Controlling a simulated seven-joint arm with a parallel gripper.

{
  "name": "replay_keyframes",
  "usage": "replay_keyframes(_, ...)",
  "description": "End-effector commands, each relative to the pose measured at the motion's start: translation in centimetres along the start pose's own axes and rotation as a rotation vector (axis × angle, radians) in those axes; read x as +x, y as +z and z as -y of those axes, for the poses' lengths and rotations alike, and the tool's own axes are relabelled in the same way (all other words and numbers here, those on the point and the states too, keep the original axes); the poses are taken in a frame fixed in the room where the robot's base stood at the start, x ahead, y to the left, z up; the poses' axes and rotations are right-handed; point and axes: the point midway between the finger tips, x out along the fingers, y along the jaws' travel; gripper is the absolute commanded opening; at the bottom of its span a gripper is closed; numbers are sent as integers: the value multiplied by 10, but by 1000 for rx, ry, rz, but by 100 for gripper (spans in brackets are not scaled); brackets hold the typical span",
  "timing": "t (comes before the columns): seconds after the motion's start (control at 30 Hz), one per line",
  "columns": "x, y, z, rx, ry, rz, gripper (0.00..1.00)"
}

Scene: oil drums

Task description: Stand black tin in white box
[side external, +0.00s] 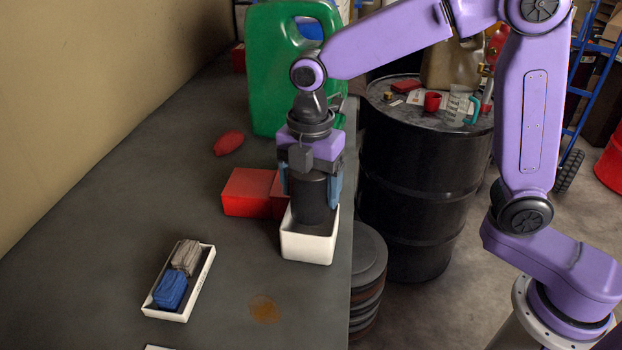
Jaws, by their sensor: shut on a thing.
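The black tin (311,199) is a dark upright cylinder in the side external view. My gripper (312,188) points straight down and is shut on the tin, with one finger on its left and one on its right. The white box (308,247) stands near the right edge of the grey table. The tin's lower end is inside the box opening, hidden by the front wall. I cannot tell whether the tin touches the box floor.
A red box (246,193) stands close to the left of the white box. A green jerrycan (272,75) is behind my gripper. A white tray (205,273) with a blue and a grey item lies front left. A black drum (410,190) stands beyond the table's right edge.

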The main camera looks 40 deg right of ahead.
Motion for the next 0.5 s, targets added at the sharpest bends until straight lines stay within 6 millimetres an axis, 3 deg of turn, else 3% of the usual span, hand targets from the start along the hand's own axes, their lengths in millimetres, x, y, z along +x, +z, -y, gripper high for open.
replay_keyframes(0.5,30,0,0,0,-2,0,34)
